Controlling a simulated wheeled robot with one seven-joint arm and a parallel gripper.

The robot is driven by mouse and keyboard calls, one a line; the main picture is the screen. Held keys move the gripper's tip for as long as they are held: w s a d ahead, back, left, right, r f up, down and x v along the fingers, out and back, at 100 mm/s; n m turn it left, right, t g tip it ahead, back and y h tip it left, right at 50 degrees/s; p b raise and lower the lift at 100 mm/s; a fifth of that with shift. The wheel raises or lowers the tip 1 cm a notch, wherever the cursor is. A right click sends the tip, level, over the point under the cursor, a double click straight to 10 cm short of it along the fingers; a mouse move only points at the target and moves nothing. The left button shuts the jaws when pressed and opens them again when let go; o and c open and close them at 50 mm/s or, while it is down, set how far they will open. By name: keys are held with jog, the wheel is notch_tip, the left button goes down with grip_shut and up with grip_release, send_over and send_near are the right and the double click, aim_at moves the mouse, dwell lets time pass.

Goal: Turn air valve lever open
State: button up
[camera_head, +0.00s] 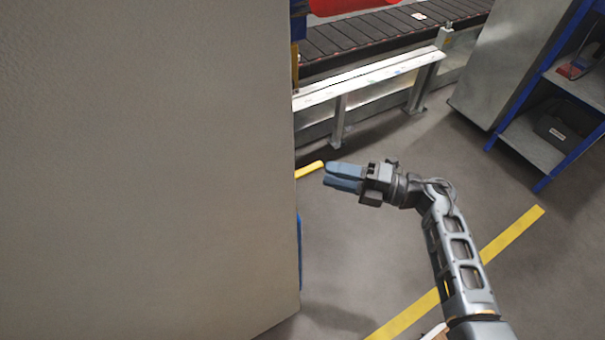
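My gripper (328,176) points left, with its two blue-grey fingers lying together and nothing visible between them. A short yellow bar (309,170) with a rounded end sticks out from behind the right edge of a large grey panel. It looks like the air valve lever, but its base and the valve body are hidden by the panel. The gripper's tips are just right of the bar's end in the picture. I cannot tell whether they touch it or how far apart they are in depth.
The large grey panel (150,170) fills the left side. A blue part (299,250) shows at its edge. Behind stand a low white rail (370,82) and a roller conveyor (370,32). A blue-framed shelf (535,145) stands at right. The floor around my arm is clear, with a yellow stripe (510,232).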

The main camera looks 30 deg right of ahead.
aim_at(305, 168)
jog(key=shift+w+d+f, duration=0.2)
jog(key=shift+w+f, duration=0.1)
jog(key=b+x, duration=0.1)
jog(key=x, duration=0.6)
jog(key=shift+w+a, duration=0.3)
grip_shut()
